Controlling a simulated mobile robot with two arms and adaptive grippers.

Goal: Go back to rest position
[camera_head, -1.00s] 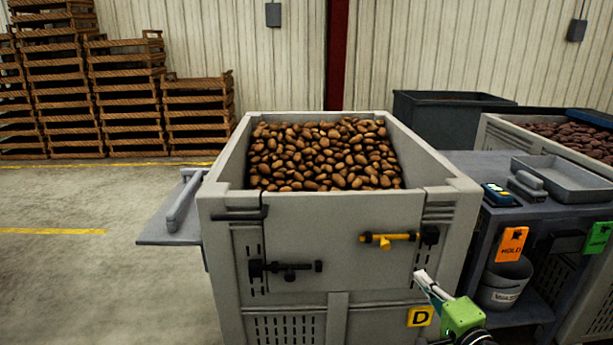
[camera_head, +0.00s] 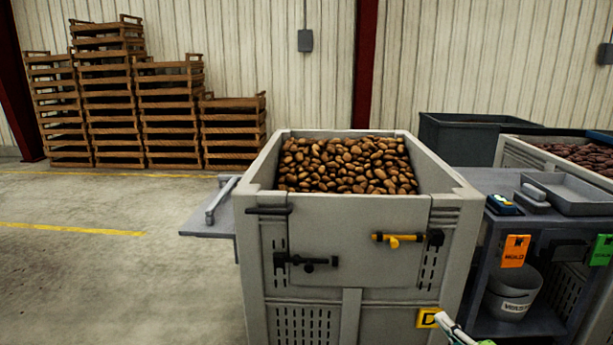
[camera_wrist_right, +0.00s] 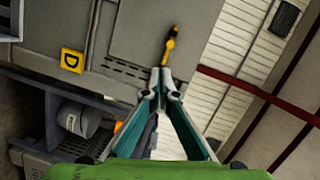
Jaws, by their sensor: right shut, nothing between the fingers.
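My right gripper (camera_head: 452,328) shows at the bottom edge of the head view, low in front of the grey bin's right front corner. In the right wrist view its fingers (camera_wrist_right: 160,82) meet at the tips, shut and empty. The yellow latch (camera_head: 394,239) on the bin's front panel lies beyond the fingertips in the wrist view (camera_wrist_right: 170,46), apart from them as far as I can tell. The grey bin (camera_head: 350,210) is full of potatoes (camera_head: 345,165) and bears a yellow D label (camera_head: 428,318). My left gripper is out of view.
A side shelf (camera_head: 208,222) juts from the bin's left. A grey cart (camera_head: 478,260) with a metal tray (camera_head: 575,195), an orange tag (camera_head: 515,250) and a bucket (camera_head: 512,292) stands close on the right. Wooden crates (camera_head: 105,90) are stacked at the back left. The left floor is clear.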

